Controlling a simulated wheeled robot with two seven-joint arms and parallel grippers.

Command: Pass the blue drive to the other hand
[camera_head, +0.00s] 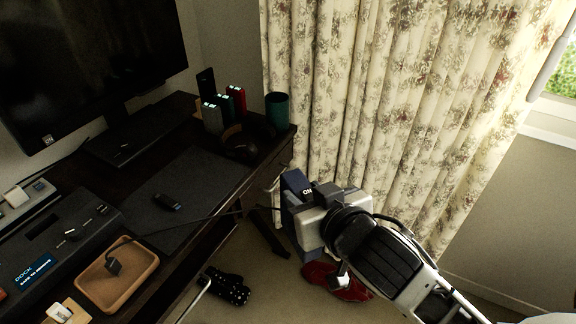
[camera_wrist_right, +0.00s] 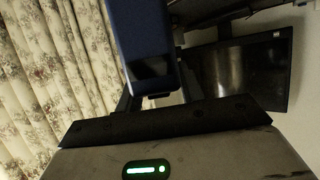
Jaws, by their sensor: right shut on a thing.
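The blue drive (camera_head: 293,188) is a dark blue block held upright at the front of my right gripper (camera_head: 303,207), in the air beyond the desk's right edge. In the right wrist view the drive (camera_wrist_right: 143,42) stands up from the jaws, its lower end dark and glossy. My right gripper is shut on it. The fingertips are partly hidden behind the gripper body. My left gripper is in neither view.
The dark desk (camera_head: 215,205) carries a monitor (camera_head: 85,60), a dock (camera_head: 60,240), a wooden tray (camera_head: 135,290) with a cable plug, several upright drives (camera_head: 212,118) and a teal cup (camera_head: 277,108). A floral curtain (camera_head: 345,100) hangs behind my gripper. A red item (camera_head: 318,277) lies on the floor.

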